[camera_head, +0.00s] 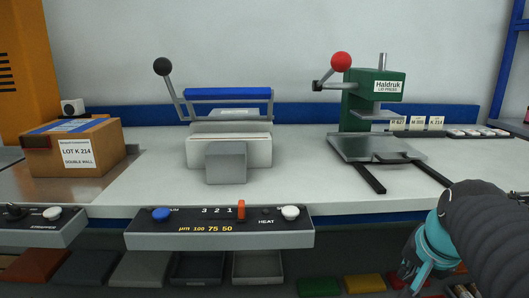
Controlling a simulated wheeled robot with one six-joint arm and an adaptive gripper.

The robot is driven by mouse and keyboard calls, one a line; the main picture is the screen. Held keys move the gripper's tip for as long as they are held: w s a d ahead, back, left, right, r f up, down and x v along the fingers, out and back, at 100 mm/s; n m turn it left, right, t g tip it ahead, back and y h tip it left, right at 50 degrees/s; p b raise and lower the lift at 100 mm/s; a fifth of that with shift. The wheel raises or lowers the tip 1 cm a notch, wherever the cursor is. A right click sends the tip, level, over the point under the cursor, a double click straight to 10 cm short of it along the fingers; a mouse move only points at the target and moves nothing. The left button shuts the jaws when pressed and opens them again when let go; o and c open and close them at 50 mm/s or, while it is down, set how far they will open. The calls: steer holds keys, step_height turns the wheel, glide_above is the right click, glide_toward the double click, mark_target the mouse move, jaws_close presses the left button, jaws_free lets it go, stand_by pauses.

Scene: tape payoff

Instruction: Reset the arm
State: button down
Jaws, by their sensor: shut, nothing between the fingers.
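My arm enters from the right edge of the head view, with a dark ribbed sleeve and a teal wrist band. My gripper (463,290) hangs low at the bottom right, in front of the bench edge and below the worktop. It is shut and holds nothing. Its fingertips are small and partly cut off by the bottom edge. It is apart from everything on the bench.
A green press (376,100) with a red-knobbed lever stands at the bench's right. A blue-topped sealer (228,140) stands mid-bench, above a control panel (220,226). A carton (75,150) sits left. Several coloured bins (140,270) line the shelf below. Bare worktop (310,185) lies between.

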steer(key=s+a+f+n, duration=0.5)
steer(key=s+a+n, duration=0.3)
steer(key=a, duration=0.3)
steer(key=shift+s+f+y, duration=0.2)
steer(key=shift+f+y, duration=0.1)
steer(key=shift+y, duration=0.1)
